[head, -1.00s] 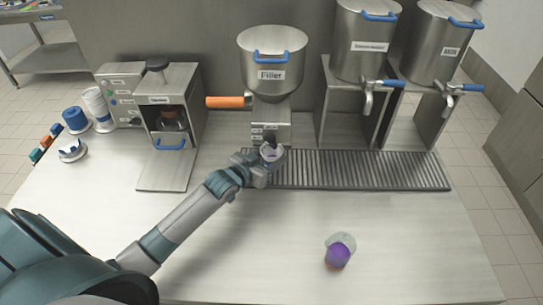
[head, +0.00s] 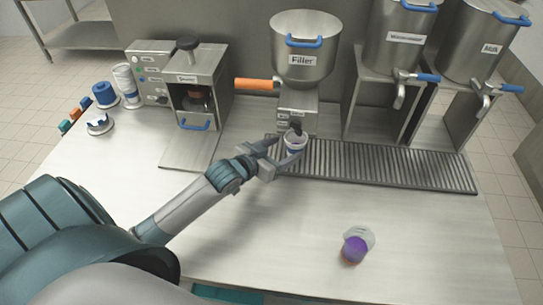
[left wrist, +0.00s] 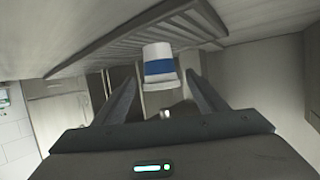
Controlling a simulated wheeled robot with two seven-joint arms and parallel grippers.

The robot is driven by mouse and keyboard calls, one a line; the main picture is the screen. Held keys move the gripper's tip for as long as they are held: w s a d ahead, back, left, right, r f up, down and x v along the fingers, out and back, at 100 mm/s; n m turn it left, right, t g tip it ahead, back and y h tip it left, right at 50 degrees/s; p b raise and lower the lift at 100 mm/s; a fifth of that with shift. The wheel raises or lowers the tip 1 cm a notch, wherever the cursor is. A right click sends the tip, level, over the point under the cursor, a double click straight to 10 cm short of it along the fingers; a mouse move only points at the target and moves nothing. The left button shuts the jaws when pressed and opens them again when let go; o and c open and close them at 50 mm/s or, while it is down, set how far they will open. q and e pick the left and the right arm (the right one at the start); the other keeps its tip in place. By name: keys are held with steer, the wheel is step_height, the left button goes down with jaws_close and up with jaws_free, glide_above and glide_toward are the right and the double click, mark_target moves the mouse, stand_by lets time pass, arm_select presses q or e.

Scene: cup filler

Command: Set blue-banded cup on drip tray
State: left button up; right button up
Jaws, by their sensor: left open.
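The blue-banded cup (head: 294,143) stands upright under the filler's spout, at the left end of the drip tray (head: 390,166). In the left wrist view the white cup with its blue band (left wrist: 159,66) shows ahead of my fingers, resting on the tray grating (left wrist: 130,35). My left gripper (head: 277,152) is open, its fingers just in front of and beside the cup. In the left wrist view the open fingers (left wrist: 160,92) lie on either side below the cup, with nothing between them. My right gripper is not in view.
The filler (head: 304,60) with its orange handle stands behind the cup. A clear cup with purple contents (head: 356,247) stands on the front right of the counter. Two dispensers with taps (head: 400,75) are at the back right. A sealing machine (head: 195,90) and cup stacks are left.

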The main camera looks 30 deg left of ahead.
arm_select(q)
steer(key=shift+b+v, duration=0.45)
steer(key=shift+v, duration=2.45)
